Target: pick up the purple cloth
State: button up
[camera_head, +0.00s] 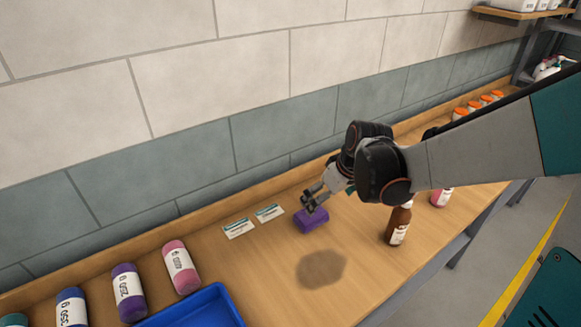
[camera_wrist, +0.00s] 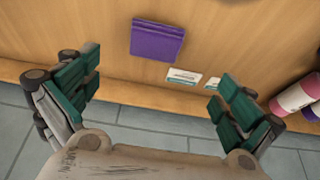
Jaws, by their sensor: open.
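The purple cloth (camera_head: 312,219) is a small folded block lying on the wooden counter (camera_head: 262,262), near the wall side. In the wrist view the cloth (camera_wrist: 157,41) lies flat, ahead of the fingers and roughly centred between them, a little to the left. My gripper (camera_head: 312,197) is just above the cloth in the head view and partly covers its far edge. In the wrist view my gripper (camera_wrist: 158,100) has its two green-padded fingers spread wide, with nothing between them. I cannot tell the exact height over the cloth.
Two small white cards (camera_head: 238,228) lie left of the cloth. A brown bottle (camera_head: 398,224) and a pink bottle (camera_head: 441,197) stand to the right. A blue tray (camera_head: 212,301) and several labelled bottles (camera_head: 128,292) are at left. The tiled wall (camera_head: 190,152) runs behind.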

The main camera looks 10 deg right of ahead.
jog(key=b, duration=0.3)
send_near(315, 216)
jog(key=x, duration=0.5)
jog(key=shift+a, duration=0.3)
jog(key=shift+d+b+x, duration=0.15)
jog(key=shift+b+x, duration=0.5)
jog(key=shift+x, duration=0.65)
jog(key=shift+d+b+x, duration=0.1)
jog(key=shift+b+x, duration=0.55)
jog(key=shift+x, duration=0.7)
jog(key=shift+s, duration=0.1)
jog(key=shift+c, duration=0.2)
jog(key=c, duration=0.9)
